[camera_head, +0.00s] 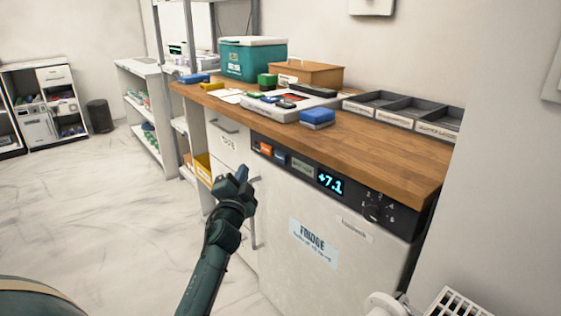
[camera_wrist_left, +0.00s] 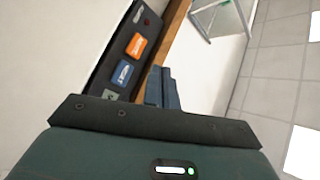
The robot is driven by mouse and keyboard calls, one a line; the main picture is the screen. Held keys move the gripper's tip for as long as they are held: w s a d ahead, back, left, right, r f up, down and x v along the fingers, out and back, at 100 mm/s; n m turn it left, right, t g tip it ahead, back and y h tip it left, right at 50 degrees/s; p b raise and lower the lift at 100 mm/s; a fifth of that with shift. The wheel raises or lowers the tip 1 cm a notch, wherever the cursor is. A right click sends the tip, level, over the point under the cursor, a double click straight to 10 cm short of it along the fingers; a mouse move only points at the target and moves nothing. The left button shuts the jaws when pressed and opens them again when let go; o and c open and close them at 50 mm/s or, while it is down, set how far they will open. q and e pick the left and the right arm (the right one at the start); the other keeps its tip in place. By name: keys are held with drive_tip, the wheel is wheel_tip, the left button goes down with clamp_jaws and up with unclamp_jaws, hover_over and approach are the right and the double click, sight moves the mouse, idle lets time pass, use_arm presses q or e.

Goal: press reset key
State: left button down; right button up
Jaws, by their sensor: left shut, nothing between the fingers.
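The fridge (camera_head: 330,231) has a dark control panel under the wooden worktop. On the panel, from left to right, are an orange key (camera_head: 266,148), a blue key (camera_head: 280,157), a grey label or key, a display (camera_head: 330,183) reading +7.1 and a dial (camera_head: 373,212). The left wrist view shows the orange key (camera_wrist_left: 136,45) and the blue key (camera_wrist_left: 122,73) up close; their lettering is too small to read surely. My left gripper (camera_head: 241,174) is shut and empty, in front of the panel's left end, apart from the keys. Its fingers (camera_wrist_left: 162,88) point beside the panel.
The worktop (camera_head: 375,147) bears a teal cool box (camera_head: 252,60), a cardboard box (camera_head: 307,74), a blue-topped block (camera_head: 317,117) and grey trays (camera_head: 402,109). A drawer unit (camera_head: 228,145) stands left of the fridge. The floor at left is clear.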

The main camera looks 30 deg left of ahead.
sight(274, 152)
use_arm(q)
drive_tip(key=shift+s, duration=0.1)
use_arm(e)
drive_tip(key=shift+s, duration=0.1)
use_arm(q)
drive_tip(key=shift+d, duration=0.1)
